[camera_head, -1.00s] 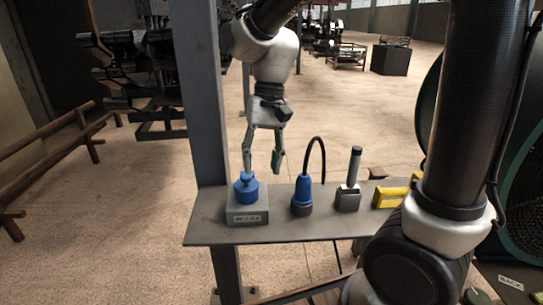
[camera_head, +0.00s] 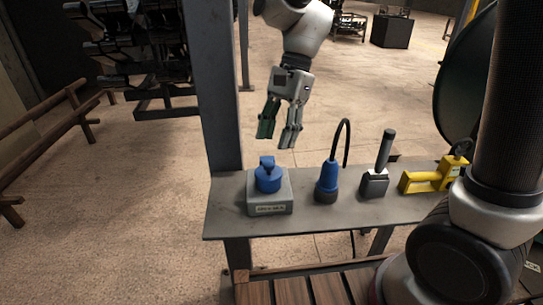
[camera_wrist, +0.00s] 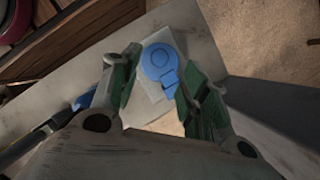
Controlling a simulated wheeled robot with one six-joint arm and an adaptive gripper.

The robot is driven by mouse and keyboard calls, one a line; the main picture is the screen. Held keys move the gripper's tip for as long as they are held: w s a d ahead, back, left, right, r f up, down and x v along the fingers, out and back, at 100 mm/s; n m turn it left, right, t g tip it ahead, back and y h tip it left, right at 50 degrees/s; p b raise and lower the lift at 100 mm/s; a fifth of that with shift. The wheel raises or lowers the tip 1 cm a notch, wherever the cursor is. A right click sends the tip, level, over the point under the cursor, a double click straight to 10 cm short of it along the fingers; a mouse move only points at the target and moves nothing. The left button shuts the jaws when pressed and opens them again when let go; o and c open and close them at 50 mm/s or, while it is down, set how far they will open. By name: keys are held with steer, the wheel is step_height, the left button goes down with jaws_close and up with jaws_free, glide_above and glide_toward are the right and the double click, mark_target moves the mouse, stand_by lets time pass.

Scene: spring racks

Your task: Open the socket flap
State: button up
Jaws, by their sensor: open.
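The socket (camera_head: 270,207) is a grey box with a label on its front, standing at the left end of the shelf. Its round blue flap (camera_head: 268,183) is on top, with a small blue lug rising at its back. I cannot tell whether the flap is fully shut. My gripper (camera_head: 278,137) is open and empty, above and behind the socket, clear of it. In the wrist view, the flap (camera_wrist: 157,60) shows beyond and between the open fingers of my gripper (camera_wrist: 155,82), its blue tab pointing toward the right finger. The grey box (camera_wrist: 150,98) is partly hidden by the fingers.
Right of the socket on the grey shelf (camera_head: 330,222) stand a blue plug (camera_head: 327,186) with a curved black cable, a grey block with an upright handle (camera_head: 375,183) and a yellow tool (camera_head: 425,181). A steel post (camera_head: 217,100) rises close at the socket's left.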

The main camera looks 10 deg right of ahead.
mark_target(269, 163)
steer(key=x, duration=0.6)
jaws_close()
